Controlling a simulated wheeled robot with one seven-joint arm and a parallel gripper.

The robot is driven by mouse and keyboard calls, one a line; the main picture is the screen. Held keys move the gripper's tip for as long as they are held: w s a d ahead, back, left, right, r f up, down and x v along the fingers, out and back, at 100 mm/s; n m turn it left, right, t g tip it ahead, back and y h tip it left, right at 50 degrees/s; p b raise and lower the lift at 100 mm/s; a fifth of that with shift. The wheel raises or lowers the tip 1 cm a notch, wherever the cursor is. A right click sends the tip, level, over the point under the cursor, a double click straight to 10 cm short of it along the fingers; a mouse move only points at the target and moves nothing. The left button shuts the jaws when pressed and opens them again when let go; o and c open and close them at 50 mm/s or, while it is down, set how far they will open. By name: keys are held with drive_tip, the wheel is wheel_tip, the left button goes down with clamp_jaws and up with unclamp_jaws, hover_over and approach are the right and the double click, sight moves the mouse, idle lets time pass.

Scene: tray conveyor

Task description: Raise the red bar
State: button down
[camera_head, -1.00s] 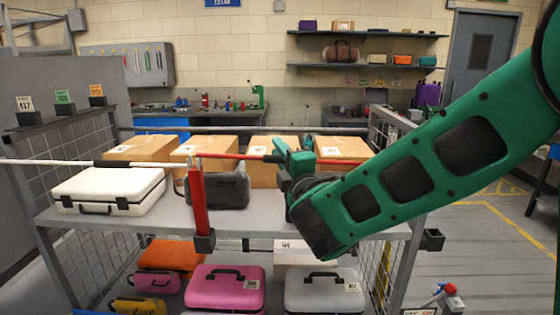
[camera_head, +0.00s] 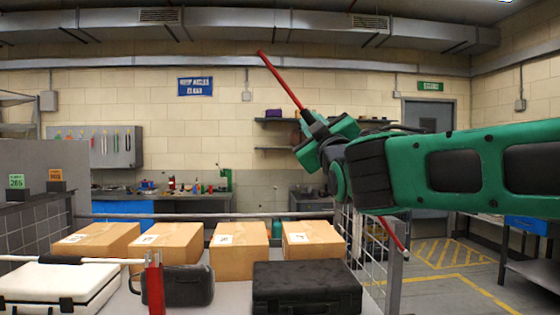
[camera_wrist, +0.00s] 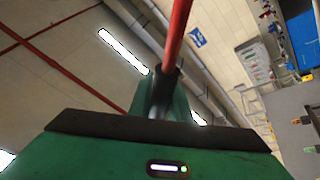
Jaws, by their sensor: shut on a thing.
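The red bar (camera_head: 282,80) is in the air, held steeply tilted, its thin end up and to the left and its other red end down at the right behind my arm. My gripper (camera_head: 314,128) is shut on the bar around its dark middle part. In the wrist view the bar (camera_wrist: 178,30) rises from a black collar between the jaws; its lower part is hidden there. The red post (camera_head: 154,285) stands at the shelf's front left, apart from the bar.
A white bar (camera_head: 75,260) runs left from the post over a white case (camera_head: 50,290). Black cases (camera_head: 305,288) and several cardboard boxes (camera_head: 238,250) stand on the shelf below. A wall shelf (camera_head: 275,120) is behind. The air above the bar's upper end is clear.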

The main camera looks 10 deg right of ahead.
drive_tip(key=d+r+m+h, duration=0.2)
drive_tip(key=d+m, duration=0.2)
drive_tip(key=d, duration=0.5)
drive_tip(key=d+r+m+g+h, duration=0.1)
drive_tip(key=d+m, duration=0.4)
drive_tip(key=d, duration=0.5)
drive_tip(key=s+d+r+m+h, duration=0.1)
drive_tip(key=d+r+m+h, duration=0.2)
drive_tip(key=d, duration=0.6)
drive_tip(key=shift+d+r+m+h, duration=0.2)
drive_tip(key=shift+r+m+h, duration=0.2)
drive_tip(key=shift+m+h, duration=0.4)
drive_tip(key=shift+g, duration=0.3)
drive_tip(key=c, duration=1.6)
unclamp_jaws()
drive_tip(key=shift+d, duration=0.2)
drive_tip(key=shift+c, duration=0.2)
drive_tip(key=shift+a, duration=0.15)
drive_tip(key=shift+a, duration=0.1)
